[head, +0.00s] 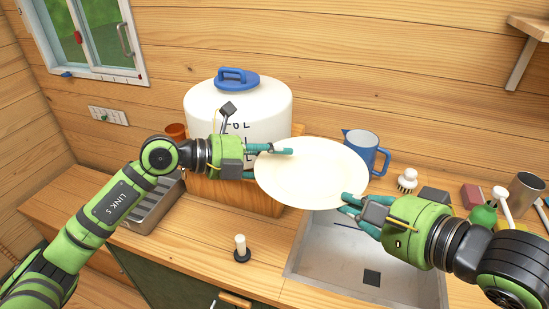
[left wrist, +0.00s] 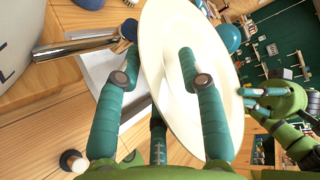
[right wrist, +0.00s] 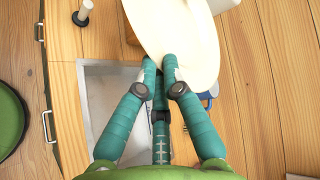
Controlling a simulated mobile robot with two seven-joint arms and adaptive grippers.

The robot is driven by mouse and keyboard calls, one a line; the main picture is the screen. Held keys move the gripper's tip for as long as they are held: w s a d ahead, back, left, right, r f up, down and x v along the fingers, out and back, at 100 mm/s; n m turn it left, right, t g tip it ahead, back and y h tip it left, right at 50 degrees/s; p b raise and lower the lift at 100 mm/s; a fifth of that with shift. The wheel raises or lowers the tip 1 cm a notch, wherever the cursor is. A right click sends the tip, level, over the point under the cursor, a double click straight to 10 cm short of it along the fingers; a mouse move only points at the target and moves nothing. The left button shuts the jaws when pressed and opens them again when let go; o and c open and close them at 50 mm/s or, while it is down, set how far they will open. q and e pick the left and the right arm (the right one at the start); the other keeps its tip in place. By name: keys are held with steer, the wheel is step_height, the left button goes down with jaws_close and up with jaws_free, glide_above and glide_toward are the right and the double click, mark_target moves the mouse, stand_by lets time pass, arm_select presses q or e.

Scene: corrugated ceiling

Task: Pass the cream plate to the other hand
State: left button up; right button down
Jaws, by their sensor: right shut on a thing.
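The cream plate (head: 312,178) is held up, tilted, over the counter and sink; it also shows in the left wrist view (left wrist: 185,25) and the right wrist view (right wrist: 180,28). My right gripper (head: 347,204) is shut on its lower right rim, with the fingertips close together in the right wrist view (right wrist: 160,64). My left gripper (head: 272,150) is at the plate's upper left rim. Its fingers are spread in the left wrist view (left wrist: 157,42), one in front of the plate and one by its edge. Whether they touch it is unclear.
A white water tank (head: 205,105) with a blue lid stands behind on a wooden stand. A blue mug (head: 366,145) is behind the plate. The sink (head: 330,255) lies below. A brush (head: 407,181), a green bottle (head: 483,214) and a metal cup (head: 526,190) stand right. A white-handled stopper (head: 241,248) is in front.

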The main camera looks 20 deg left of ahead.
arm_select(q)
steer(key=shift+c, duration=0.4)
arm_select(e)
steer(key=shift+r, duration=0.1)
arm_select(q)
jaws_close()
steer(key=shift+r, duration=0.1)
arm_select(e)
steer(key=c, duration=1.3)
jaws_free()
